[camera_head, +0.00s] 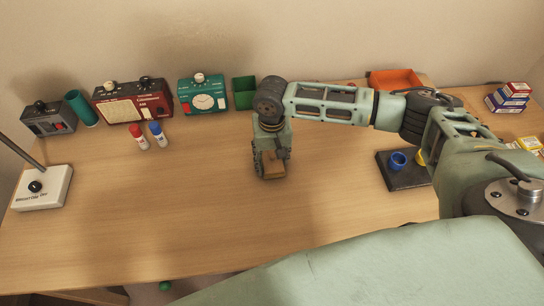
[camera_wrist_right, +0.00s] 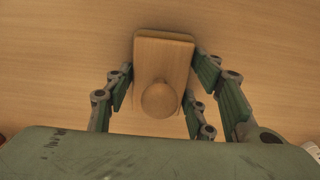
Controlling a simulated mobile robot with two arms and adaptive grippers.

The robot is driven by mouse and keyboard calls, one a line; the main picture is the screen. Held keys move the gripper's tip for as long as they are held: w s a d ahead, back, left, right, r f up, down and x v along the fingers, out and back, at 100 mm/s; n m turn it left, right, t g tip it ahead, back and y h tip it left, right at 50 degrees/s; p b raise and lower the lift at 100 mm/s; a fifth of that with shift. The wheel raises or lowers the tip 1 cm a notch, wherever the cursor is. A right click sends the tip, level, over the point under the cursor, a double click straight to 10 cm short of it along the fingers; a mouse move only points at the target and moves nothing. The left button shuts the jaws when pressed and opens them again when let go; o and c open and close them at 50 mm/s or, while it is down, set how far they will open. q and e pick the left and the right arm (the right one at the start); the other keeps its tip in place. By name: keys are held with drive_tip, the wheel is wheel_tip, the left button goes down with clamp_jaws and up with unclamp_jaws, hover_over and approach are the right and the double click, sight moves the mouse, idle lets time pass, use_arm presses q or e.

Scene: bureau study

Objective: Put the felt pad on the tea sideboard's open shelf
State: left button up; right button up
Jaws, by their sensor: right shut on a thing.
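The felt pad shows as a small wooden block with a round knob (camera_wrist_right: 163,62) in the right wrist view, between my right gripper's (camera_wrist_right: 165,87) green fingers. In the head view the right gripper (camera_head: 271,167) points down over the middle of the desk, and a bit of the pad's wood (camera_head: 273,166) shows between its fingers. The gripper is shut on the pad. The pad's underside is hidden, and I cannot tell whether it touches the desk. I cannot make out a tea sideboard or an open shelf. My left gripper is out of view.
The desk (camera_head: 190,215) is clear at front left. Along its back stand a red radio (camera_head: 133,101), a teal clock box (camera_head: 203,95), a green bin (camera_head: 244,93) and an orange tray (camera_head: 395,79). A dark tray (camera_head: 405,179) with cups lies right; a lamp base (camera_head: 44,188) stands left.

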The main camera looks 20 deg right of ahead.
drive_tip(key=o, duration=1.1)
drive_tip(key=shift+f, duration=0.1)
drive_tip(key=shift+o, duration=0.2)
